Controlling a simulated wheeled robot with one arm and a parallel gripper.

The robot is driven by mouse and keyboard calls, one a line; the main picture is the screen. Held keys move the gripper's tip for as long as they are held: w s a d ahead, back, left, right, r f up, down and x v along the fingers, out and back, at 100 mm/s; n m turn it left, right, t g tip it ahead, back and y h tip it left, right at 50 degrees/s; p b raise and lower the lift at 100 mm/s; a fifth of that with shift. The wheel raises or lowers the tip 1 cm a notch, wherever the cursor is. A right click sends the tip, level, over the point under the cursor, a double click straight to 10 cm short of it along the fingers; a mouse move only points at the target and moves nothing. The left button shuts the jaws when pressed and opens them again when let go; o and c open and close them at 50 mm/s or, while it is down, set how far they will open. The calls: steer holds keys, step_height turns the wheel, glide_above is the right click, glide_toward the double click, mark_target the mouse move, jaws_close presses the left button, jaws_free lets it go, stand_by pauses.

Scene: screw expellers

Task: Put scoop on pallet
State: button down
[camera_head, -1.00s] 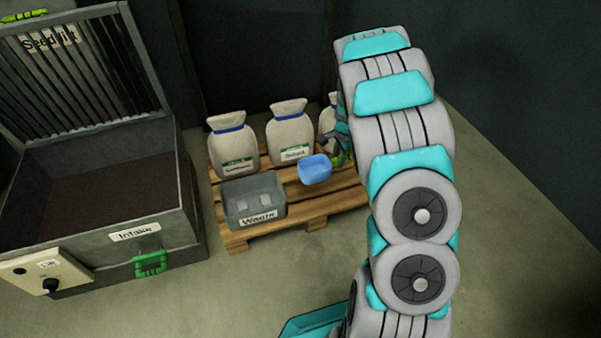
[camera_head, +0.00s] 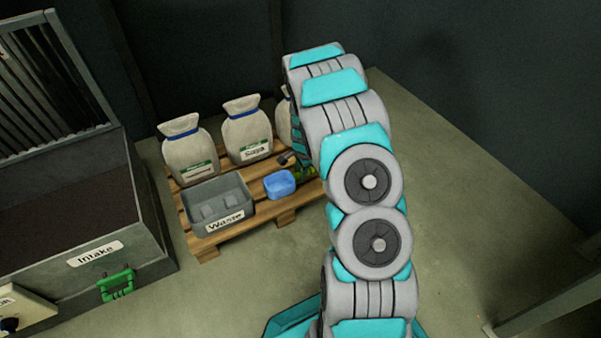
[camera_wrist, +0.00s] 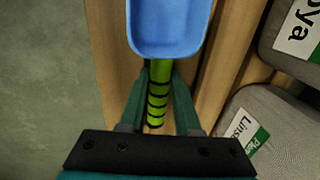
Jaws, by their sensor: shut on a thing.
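The scoop has a blue bowl (camera_head: 280,184) and a green handle with black bands. In the wrist view its bowl (camera_wrist: 168,28) is at the top and its handle (camera_wrist: 158,92) runs down between my fingers. My gripper (camera_wrist: 160,98) is shut on the handle. In the head view my arm hides most of the gripper. The wooden pallet (camera_head: 201,243) lies on the floor, and its planks (camera_wrist: 112,60) show beneath the scoop. The scoop is over the pallet's right part; whether it touches the planks I cannot tell.
A grey Waste bin (camera_head: 217,205) stands on the pallet's front left. Sacks stand along its back, including one labelled Soya (camera_head: 247,130); another is partly hidden behind my arm. The Intake hopper (camera_head: 95,235) is at the left. Floor at the right is clear.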

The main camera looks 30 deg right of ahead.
steer(key=c, duration=0.6)
jaws_free()
steer(key=shift+f, duration=0.1)
step_height(320, 180, up, 13)
steer(key=s+p, duration=0.2)
steer(key=s, duration=0.1)
steer(key=s+a+r+n+g, duration=0.1)
steer(key=s+a+r+n, duration=0.4)
steer(key=s+a+r, duration=0.45)
steer(key=s+a+r+n+g, duration=0.1)
steer(key=s+a+r+n, duration=0.2)
steer(key=s, duration=0.6)
steer(key=s+a+r+n+g, duration=0.1)
steer(key=s+n, duration=0.4)
steer(key=s, duration=0.5)
steer(key=s+a+r+n+g, duration=0.1)
steer(key=s+a+r+n, duration=0.3)
steer(key=s, duration=0.5)
steer(key=shift+s+a+r+n, duration=0.15)
steer(key=shift+a+r, duration=0.05)
steer(key=shift+r, duration=0.35)
steer(key=shift+s+a+r+n, duration=0.15)
steer(key=shift+r, duration=0.35)
